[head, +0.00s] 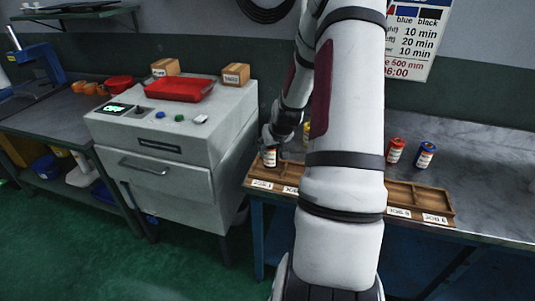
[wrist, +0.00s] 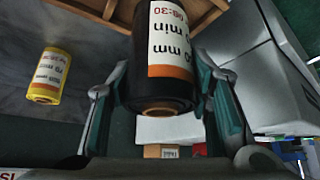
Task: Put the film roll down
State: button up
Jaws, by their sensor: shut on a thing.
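My gripper (head: 272,138) is shut on a film roll, black with a white label and a thin orange band. In the head view the roll (head: 270,158) hangs upright at the left end of the wooden tray (head: 435,203). In the wrist view the black roll (wrist: 165,90) sits between the two fingers (wrist: 165,100), its label in sight. The tray's wood (wrist: 205,12) shows beyond it. I cannot tell whether the roll's base touches the tray floor. My arm hides the tray's middle compartments.
A red roll (head: 395,150) and a blue roll (head: 425,155) stand behind the tray on the grey bench. A yellow roll (wrist: 45,75) also stands there, mostly hidden in the head view. A grey machine (head: 170,135) with a red tray (head: 180,89) is left of the bench.

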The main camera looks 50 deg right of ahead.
aim_at(269, 152)
jog(key=shift+w+d, duration=0.4)
jog(key=shift+w, duration=0.4)
jog(key=shift+f, duration=1.8)
jog(key=shift+f, duration=0.1)
jog(key=o, duration=1.3)
